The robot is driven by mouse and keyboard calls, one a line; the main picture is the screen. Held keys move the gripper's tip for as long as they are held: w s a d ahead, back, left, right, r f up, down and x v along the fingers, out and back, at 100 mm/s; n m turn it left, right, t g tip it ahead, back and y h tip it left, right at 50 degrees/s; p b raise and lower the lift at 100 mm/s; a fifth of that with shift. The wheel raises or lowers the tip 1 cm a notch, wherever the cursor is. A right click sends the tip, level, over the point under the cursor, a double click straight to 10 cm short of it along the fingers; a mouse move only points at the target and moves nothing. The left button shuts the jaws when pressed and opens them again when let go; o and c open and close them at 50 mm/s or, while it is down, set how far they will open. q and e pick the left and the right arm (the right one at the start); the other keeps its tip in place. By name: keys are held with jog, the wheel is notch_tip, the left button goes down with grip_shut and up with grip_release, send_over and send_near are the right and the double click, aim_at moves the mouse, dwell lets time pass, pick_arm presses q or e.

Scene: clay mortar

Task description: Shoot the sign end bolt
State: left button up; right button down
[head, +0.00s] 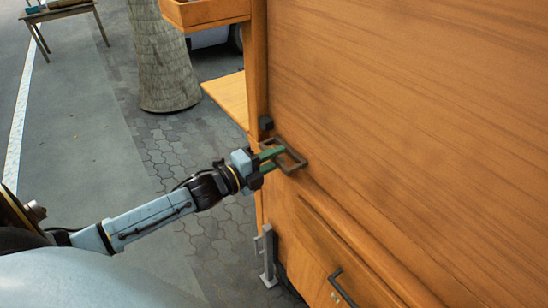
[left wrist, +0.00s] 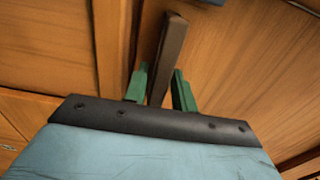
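A dark rectangular loop handle (head: 293,164), which looks like the sign end bolt, sits on the left edge of the wooden panel in the head view. My left gripper (head: 276,155) reaches it from the left, with its green fingers at the loop. In the left wrist view a dark brown bar (left wrist: 170,48) stands between the two green fingers (left wrist: 160,82). The bar is close to both fingers, but I cannot tell whether they press on it. The finger contact is partly hidden in the head view. My right gripper is not in view.
A large wooden panel (head: 420,110) fills the right side. Below it are a cabinet front with a dark pull (head: 342,288) and a grey metal bracket (head: 267,258). A wooden shelf (head: 230,97) juts out behind. Paving on the left is open around a tapered pillar (head: 162,60).

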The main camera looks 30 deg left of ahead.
aim_at(260, 148)
pick_arm(q)
grip_shut()
jog(key=a, duration=0.1)
jog(key=w+a, duration=0.1)
jog(key=a, duration=0.2)
jog(key=shift+w+a, duration=0.25)
jog(key=shift+w, duration=0.15)
jog(key=shift+w+a, duration=0.1)
jog(key=shift+a, duration=0.1)
jog(key=shift+o, duration=1.7)
grip_release()
